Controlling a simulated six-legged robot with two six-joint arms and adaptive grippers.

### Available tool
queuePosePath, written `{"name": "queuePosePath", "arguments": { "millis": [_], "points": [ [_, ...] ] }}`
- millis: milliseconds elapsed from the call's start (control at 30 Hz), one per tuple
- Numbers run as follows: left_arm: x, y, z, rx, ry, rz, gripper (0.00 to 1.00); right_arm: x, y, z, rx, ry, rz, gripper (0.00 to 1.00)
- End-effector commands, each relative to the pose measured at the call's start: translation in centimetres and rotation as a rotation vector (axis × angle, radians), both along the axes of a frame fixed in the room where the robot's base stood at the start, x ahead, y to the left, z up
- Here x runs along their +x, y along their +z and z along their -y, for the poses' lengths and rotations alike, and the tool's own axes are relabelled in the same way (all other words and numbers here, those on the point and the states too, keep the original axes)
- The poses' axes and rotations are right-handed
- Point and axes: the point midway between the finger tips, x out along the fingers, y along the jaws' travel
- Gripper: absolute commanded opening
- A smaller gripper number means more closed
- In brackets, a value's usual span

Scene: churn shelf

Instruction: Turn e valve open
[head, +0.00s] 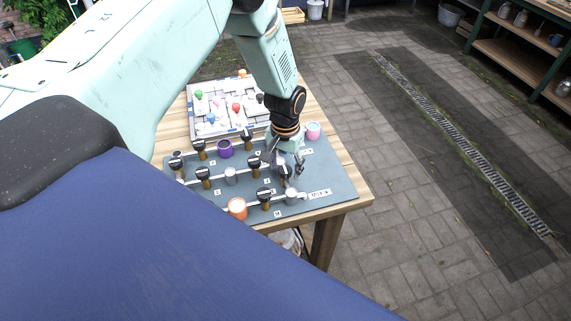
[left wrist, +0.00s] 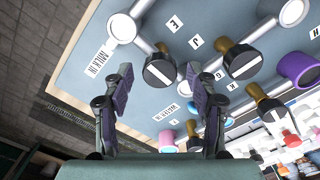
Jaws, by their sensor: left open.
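My left gripper (head: 284,167) is over the right end of the grey valve board (head: 335,185), pointing down. In the left wrist view its two fingers (left wrist: 160,98) are apart with nothing held between them. A black valve knob with a white bar (left wrist: 159,71) on a brass stem shows just beyond and between the fingertips. The label E (left wrist: 175,24) lies near it; I cannot tell for certain that it marks this knob. Another black knob (left wrist: 243,62) is to the right, near the labels J and K. My right gripper is not in view.
An orange cup (head: 237,208), a purple cup (head: 225,148) and a pink cup (head: 313,130) sit on the board. Several other black knobs and white pipes surround the gripper. A white tray with coloured knobs (head: 205,122) is behind. Paving right of the table is clear.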

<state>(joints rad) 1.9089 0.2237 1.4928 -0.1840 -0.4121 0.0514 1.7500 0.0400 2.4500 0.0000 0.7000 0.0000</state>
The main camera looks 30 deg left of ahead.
Motion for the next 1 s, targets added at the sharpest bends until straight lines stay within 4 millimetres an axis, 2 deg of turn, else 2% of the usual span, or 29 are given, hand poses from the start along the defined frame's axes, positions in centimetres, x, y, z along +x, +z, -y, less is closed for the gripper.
{"name": "queuePosePath", "arguments": {
  "millis": [167,267,500,700,800,1000],
  "points": [
    [0.1,1.0,0.0,-0.001,0.000,0.001,0.58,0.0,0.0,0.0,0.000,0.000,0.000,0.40],
    [0.1,2.5,0.0,-0.001,0.001,0.003,0.58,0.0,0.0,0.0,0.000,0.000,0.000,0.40],
    [0.1,7.6,0.0,-0.002,0.001,0.004,0.58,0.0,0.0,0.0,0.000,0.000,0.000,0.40],
    [0.0,10.7,0.0,-0.001,0.001,0.003,0.58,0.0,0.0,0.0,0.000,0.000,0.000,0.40],
    [0.0,11.5,0.0,-0.001,0.001,0.001,0.58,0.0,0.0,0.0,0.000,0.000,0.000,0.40],
    [0.0,12.0,0.0,0.000,0.001,0.000,0.58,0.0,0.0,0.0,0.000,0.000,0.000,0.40]
  ]
}}
